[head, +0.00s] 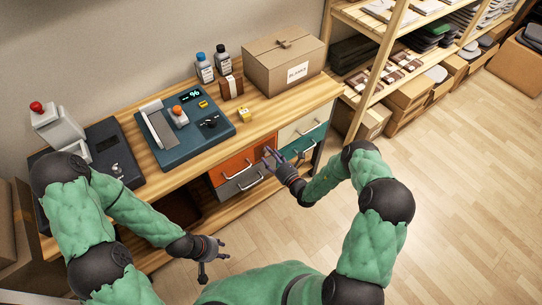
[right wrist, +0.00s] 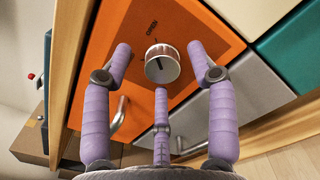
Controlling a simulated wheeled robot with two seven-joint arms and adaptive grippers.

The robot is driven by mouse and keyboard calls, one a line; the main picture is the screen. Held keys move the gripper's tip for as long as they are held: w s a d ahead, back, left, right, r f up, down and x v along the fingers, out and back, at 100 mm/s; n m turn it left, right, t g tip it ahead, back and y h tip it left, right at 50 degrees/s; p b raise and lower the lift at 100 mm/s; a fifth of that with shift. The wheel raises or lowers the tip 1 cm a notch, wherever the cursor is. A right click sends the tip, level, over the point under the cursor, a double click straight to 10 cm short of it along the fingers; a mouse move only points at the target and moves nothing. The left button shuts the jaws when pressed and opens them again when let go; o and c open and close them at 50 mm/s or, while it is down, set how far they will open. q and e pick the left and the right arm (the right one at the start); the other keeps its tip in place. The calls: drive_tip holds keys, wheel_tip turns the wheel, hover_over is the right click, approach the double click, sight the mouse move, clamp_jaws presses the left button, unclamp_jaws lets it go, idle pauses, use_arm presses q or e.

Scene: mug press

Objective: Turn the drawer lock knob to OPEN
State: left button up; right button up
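The lock knob (right wrist: 161,64) is a round silver knob with a dark pointer line, on the orange drawer front (right wrist: 190,30). Dark lettering that seems to read OPEN (right wrist: 150,28) is printed near it. In the right wrist view my right gripper (right wrist: 160,72) has its purple fingers spread, one on each side of the knob and one below. None clearly touches it. In the head view this gripper (head: 270,157) is at the orange drawer (head: 233,166) and hides the knob. My left gripper (head: 213,260) is open and empty over the floor, in front of the bench.
Grey, cream and teal drawers (head: 303,146) adjoin the orange one. The bench top carries a blue press base (head: 210,133), bottles and a cardboard box (head: 283,70). The floor at right is clear.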

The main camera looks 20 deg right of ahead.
drive_tip(key=shift+s+f, duration=0.1)
drive_tip(key=v, duration=1.2)
drive_tip(key=s+a+f+n+g+y, duration=0.2)
drive_tip(key=s+a+n+g+y, duration=0.6)
drive_tip(key=s+a+n+g, duration=0.75)
drive_tip(key=s+d+f+n+g+h, duration=0.2)
drive_tip(key=s+f+n+g+h, duration=0.2)
drive_tip(key=s+n+g+h, duration=0.45)
drive_tip(key=w+n+t, duration=0.1)
drive_tip(key=n+t, duration=0.1)
drive_tip(key=n, duration=0.1)
drive_tip(key=w+d+r+n+t+h, duration=0.1)
drive_tip(key=w+n+t, duration=0.1)
drive_tip(key=n+t, duration=0.1)
drive_tip(key=w+n+t, duration=0.1)
drive_tip(key=n+t, duration=0.1)
drive_tip(key=n, duration=0.2)
drive_tip(key=shift+w+d+r+h, duration=0.2)
drive_tip(key=shift+w+r+h, duration=0.1)
drive_tip(key=shift+h, duration=0.05)
